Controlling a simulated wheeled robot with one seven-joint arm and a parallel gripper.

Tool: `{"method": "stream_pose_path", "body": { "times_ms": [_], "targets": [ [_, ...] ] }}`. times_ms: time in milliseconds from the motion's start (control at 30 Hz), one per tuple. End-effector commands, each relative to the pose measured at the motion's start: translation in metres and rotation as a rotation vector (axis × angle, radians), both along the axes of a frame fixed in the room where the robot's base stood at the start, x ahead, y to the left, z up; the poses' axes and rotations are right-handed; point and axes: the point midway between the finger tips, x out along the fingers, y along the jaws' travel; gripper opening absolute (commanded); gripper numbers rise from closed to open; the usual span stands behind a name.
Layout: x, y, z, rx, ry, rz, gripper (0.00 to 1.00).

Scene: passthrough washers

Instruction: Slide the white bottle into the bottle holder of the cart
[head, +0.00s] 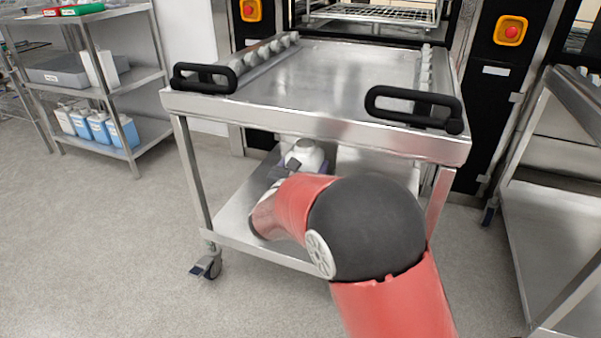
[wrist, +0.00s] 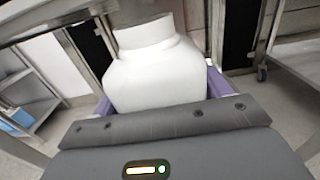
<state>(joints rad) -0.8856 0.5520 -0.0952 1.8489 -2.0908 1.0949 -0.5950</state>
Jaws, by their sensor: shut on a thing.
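The white bottle (wrist: 158,80) fills the middle of the wrist view, upright or nearly so, with its neck at the top. My gripper (wrist: 155,112) is shut on it; the dark gripper body hides its lower part. In the head view the bottle (head: 306,154) shows under the cart's top, above the lower shelf. My gripper (head: 287,169) is beside it, mostly hidden by my red and black arm. The steel cart (head: 345,85) has two black handles. Purple parts (wrist: 214,82) flank the bottle in the wrist view; I cannot tell whether they are the bottle holder.
The cart's top edge (head: 320,127) hangs over my arm and the bottle. The lower shelf (head: 237,213) is bare at its left. A shelf rack (head: 115,87) with blue and white bottles stands at left. Another steel cart (head: 550,190) stands at right. Floor at left is clear.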

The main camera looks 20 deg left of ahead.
Motion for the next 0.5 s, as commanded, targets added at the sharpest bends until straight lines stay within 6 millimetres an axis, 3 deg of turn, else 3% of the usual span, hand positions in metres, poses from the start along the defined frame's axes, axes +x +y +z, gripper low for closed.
{"method": "stream_pose_path", "body": {
  "times_ms": [500],
  "targets": [
    [0.052, -0.005, -0.001, 0.000, -0.001, -0.002, 0.53]
  ]
}}
